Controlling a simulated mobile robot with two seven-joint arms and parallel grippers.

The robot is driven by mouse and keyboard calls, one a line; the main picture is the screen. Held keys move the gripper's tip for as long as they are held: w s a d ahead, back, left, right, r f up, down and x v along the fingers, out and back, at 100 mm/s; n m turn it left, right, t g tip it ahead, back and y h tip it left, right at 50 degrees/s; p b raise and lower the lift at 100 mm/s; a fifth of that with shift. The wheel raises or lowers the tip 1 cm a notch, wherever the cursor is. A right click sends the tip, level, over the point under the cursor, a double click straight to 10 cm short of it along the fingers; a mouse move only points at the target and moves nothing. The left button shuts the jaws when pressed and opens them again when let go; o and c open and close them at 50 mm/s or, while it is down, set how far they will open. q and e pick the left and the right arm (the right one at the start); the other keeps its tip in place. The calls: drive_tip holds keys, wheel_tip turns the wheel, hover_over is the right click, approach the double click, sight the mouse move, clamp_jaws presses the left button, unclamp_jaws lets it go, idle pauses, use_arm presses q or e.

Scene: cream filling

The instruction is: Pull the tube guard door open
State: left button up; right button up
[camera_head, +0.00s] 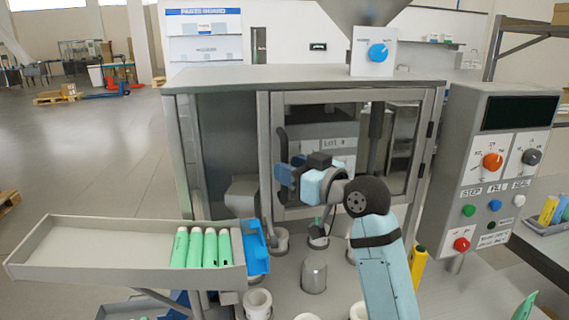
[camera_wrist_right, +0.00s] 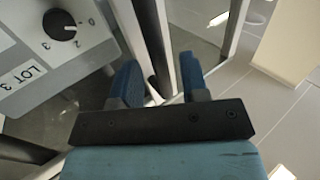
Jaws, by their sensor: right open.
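The tube guard door (camera_head: 350,97) is a grey-framed window panel on the front of the machine, and it looks shut. Its dark upright handle (camera_head: 282,147) is at the door's left side. My right gripper (camera_head: 284,174) is open at the lower part of the handle, with its blue fingers pointing left. In the right wrist view, the open fingers (camera_wrist_right: 160,76) stand on either side of a dark bar (camera_wrist_right: 153,40), which appears to be the handle. I cannot tell whether they touch it. My left gripper is not in view.
A tray (camera_head: 100,252) with several green tubes (camera_head: 195,248) juts out at the lower left. A control panel (camera_head: 492,160) stands at the right. Metal cups (camera_head: 314,274) sit below the door.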

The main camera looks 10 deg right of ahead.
drive_tip(key=shift+x, duration=1.1)
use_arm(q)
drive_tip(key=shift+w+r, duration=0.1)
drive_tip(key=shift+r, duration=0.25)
use_arm(e)
clamp_jaws()
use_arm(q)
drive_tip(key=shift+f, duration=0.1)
use_arm(e)
drive_tip(key=shift+s, duration=0.1)
